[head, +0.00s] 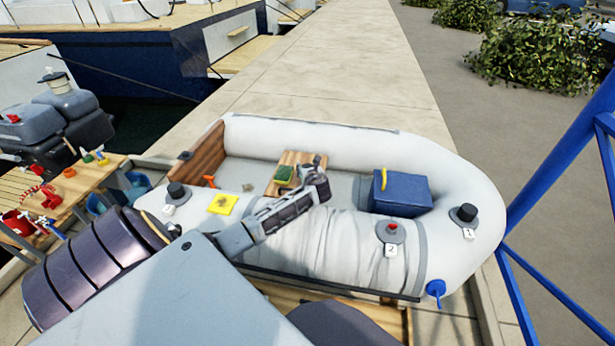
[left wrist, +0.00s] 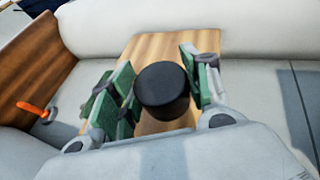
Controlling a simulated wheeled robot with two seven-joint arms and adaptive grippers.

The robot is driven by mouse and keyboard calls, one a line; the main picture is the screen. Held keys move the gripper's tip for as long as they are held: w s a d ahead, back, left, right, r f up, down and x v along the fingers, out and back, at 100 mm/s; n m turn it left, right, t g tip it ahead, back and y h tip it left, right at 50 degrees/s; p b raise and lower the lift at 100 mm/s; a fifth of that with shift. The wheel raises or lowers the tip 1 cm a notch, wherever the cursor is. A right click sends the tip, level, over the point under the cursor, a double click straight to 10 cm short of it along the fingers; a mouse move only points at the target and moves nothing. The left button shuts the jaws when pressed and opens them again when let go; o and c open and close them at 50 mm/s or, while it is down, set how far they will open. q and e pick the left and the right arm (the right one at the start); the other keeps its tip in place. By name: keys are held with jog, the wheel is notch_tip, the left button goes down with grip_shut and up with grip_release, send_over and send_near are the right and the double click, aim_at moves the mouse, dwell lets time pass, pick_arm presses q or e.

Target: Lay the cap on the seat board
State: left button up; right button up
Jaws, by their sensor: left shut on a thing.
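A black round cap (left wrist: 162,90) sits between the green-padded fingers of my left gripper (left wrist: 160,88) in the left wrist view. The gripper is shut on it, above the wooden seat board (left wrist: 160,47). Whether the cap touches the board, I cannot tell. In the head view my left gripper (head: 297,176) is over the seat board (head: 291,158) inside the white inflatable boat; the cap is not clear there. My right gripper is not in view.
The boat's tube carries a valve with a red centre (head: 392,228) by tag 2 and black-capped valves (head: 466,213) (head: 177,191). A blue box (head: 402,192) stands right of the board. A yellow cloth (head: 222,204) lies on the near tube. An orange item (left wrist: 35,110) is near the transom.

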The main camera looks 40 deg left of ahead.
pick_arm(q)
jog(key=shift+f, duration=0.4)
jog(key=shift+f+b, duration=0.35)
jog(key=shift+f, duration=1.2)
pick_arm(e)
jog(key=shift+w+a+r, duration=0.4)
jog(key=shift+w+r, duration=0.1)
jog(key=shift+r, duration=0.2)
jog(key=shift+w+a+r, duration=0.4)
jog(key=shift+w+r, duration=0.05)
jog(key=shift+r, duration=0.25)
pick_arm(q)
jog(key=shift+f, duration=0.1)
jog(key=o, duration=1)
jog(key=shift+c, duration=0.2)
